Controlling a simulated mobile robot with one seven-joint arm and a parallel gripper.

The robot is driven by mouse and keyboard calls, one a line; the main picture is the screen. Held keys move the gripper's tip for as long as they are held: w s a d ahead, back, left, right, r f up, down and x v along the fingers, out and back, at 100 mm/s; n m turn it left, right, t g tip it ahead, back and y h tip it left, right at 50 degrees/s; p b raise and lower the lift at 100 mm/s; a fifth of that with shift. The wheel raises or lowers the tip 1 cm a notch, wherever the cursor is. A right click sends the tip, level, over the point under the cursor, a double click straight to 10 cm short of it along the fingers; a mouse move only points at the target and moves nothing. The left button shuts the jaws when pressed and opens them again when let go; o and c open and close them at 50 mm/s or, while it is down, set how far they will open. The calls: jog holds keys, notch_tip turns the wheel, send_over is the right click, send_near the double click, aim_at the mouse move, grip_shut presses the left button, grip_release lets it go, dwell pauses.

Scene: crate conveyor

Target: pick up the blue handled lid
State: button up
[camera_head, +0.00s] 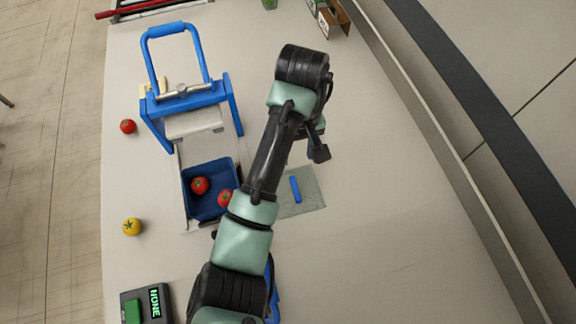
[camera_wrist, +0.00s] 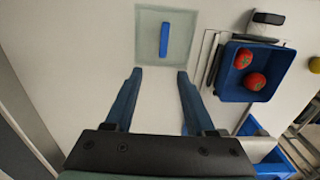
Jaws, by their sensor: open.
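The lid (camera_head: 312,200) is a flat, pale, see-through square with a blue bar handle (camera_head: 295,188). It lies flat on the table, just right of my arm, which covers part of its left side in the head view. In the wrist view the lid (camera_wrist: 145,20) is at the top, with its blue handle (camera_wrist: 164,40) upright in the picture. My gripper (camera_wrist: 160,74) is open and empty, its two fingers either side of the handle's line but apart from the lid. In the head view my gripper (camera_head: 318,150) is partly hidden by the wrist.
A blue crate (camera_head: 232,168) with red tomatoes stands left of my arm, by a blue-framed device (camera_head: 150,105). A red tomato (camera_head: 128,126) and a yellow one (camera_head: 132,227) lie further left. The table right of the lid is clear.

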send_over(292, 179)
jog(key=d, duration=0.1)
jog(key=f, duration=0.6)
jog(key=shift+s+f+p, duration=0.35)
jog(key=shift+w+a+f, duration=0.15)
jog(key=shift+a+f, duration=0.05)
jog(key=shift+f, duration=0.6)
jog(key=f, duration=0.4)
jog(key=shift+w+a+p, duration=0.2)
jog(key=shift+a+p, duration=0.05)
jog(key=shift+p, duration=0.15)
grip_shut()
